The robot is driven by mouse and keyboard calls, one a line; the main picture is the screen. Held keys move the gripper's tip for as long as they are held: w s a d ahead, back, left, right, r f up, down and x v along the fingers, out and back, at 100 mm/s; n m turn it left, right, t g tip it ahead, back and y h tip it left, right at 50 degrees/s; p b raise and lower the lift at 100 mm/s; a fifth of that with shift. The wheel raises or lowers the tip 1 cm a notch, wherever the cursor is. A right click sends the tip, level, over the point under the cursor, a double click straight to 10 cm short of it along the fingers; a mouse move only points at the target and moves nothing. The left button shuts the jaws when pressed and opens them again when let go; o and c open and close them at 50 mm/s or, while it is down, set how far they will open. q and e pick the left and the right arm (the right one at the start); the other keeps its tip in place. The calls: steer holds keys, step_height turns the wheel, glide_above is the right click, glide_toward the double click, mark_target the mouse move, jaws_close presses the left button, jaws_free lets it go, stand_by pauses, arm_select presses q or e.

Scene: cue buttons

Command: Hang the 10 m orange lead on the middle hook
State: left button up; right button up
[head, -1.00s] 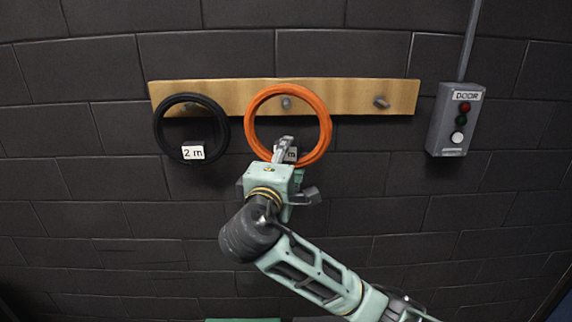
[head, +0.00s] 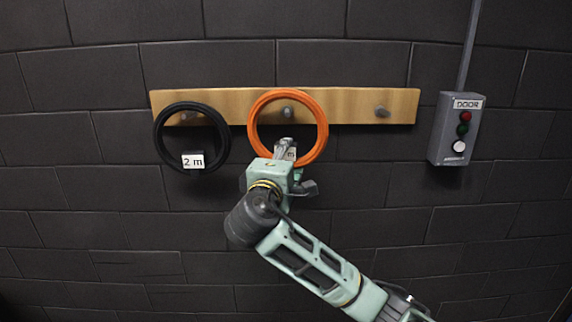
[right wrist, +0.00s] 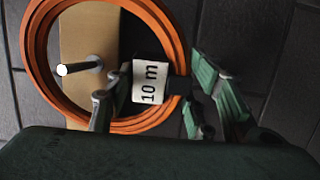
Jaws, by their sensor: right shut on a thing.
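The orange lead (head: 254,128) is a round coil with a white tag reading 10 m (right wrist: 150,82) in the right wrist view. My right gripper (head: 286,147) is shut on the coil's lower part, beside the tag. The middle hook (head: 287,111) shows inside the ring, above its centre. The hook also shows inside the ring in the right wrist view (right wrist: 80,68). Whether its tip passes through the ring's plane is hard to tell. The coil covers part of the wooden board (head: 350,103). My left gripper is not in view.
A black coil tagged 2 m (head: 157,135) hangs at the left end of the board, close to the orange coil. The right hook (head: 382,112) is bare. A grey DOOR box (head: 455,130) with buttons is on the dark block wall further right.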

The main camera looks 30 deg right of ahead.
steer(key=shift+w+d+f, duration=0.1)
steer(key=shift+w+d, duration=0.15)
steer(key=shift+w, duration=0.15)
steer(key=shift+w+d+f+b, duration=0.15)
steer(key=shift+w+f+b, duration=0.1)
steer(key=shift+f+b, duration=0.2)
steer(key=shift+f, duration=0.5)
steer(key=shift+f, duration=0.1)
steer(key=o, duration=1.8)
steer(key=shift+w+d+f, duration=0.15)
steer(key=shift+w+d, duration=0.05)
steer(key=shift+w, duration=0.1)
steer(key=shift+s+a, duration=0.1)
